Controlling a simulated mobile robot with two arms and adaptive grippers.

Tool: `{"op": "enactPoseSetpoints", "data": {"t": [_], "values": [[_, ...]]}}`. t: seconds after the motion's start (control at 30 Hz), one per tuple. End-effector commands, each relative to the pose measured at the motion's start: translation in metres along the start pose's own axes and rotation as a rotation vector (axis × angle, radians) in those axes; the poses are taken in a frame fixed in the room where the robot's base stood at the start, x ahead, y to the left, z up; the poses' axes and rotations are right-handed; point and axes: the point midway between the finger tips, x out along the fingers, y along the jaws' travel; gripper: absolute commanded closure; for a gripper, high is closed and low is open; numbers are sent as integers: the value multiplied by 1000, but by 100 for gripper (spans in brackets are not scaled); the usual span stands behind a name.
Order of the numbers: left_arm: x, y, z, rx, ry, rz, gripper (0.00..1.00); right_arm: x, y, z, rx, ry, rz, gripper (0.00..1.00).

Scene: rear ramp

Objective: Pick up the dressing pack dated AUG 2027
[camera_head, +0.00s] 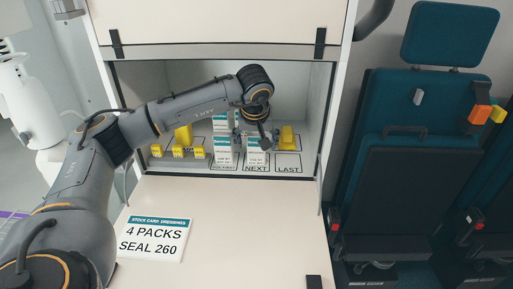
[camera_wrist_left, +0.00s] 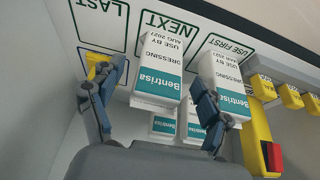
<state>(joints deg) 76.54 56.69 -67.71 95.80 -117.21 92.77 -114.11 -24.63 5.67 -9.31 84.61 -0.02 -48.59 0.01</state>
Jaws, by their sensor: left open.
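The white and teal dressing pack dated AUG 2027 (camera_wrist_left: 160,65) stands at the NEXT box of the shelf, upside down in the left wrist view. In the head view this pack (camera_head: 256,156) is partly hidden behind my left gripper (camera_head: 254,141). In the left wrist view my left gripper (camera_wrist_left: 158,80) is open, one finger on each side of this pack, with nothing clearly gripped. Another Bentrisa pack (camera_wrist_left: 226,85) stands at the USE FIRST box, close to the finger on the right; its date is not clearly readable. My right gripper is not in view.
More packs (camera_wrist_left: 163,125) stand behind. A yellow object (camera_head: 287,136) is at the LAST box, and several yellow pieces (camera_head: 180,150) are on the left. Cabinet walls enclose the shelf. A stock card (camera_head: 154,238) lies on the open flap (camera_head: 240,225).

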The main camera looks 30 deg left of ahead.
Motion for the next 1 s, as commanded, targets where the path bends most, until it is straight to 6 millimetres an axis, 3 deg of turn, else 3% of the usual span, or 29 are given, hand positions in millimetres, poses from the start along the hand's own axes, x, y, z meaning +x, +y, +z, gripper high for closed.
{"op": "enactPoseSetpoints", "data": {"t": [0.13, 0.23, 0.5, 0.8, 1.0], "values": [[7, 0, -17, -2, 0, 0, 23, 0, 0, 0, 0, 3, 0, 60], [17, 0, -15, 1, -1, -1, 23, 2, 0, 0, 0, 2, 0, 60], [19, 0, -16, 1, 1, 0, 23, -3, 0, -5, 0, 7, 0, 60], [19, 0, -16, 0, 0, 0, 83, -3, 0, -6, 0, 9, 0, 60], [18, 0, -16, 0, 0, 0, 83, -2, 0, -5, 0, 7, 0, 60]]}}
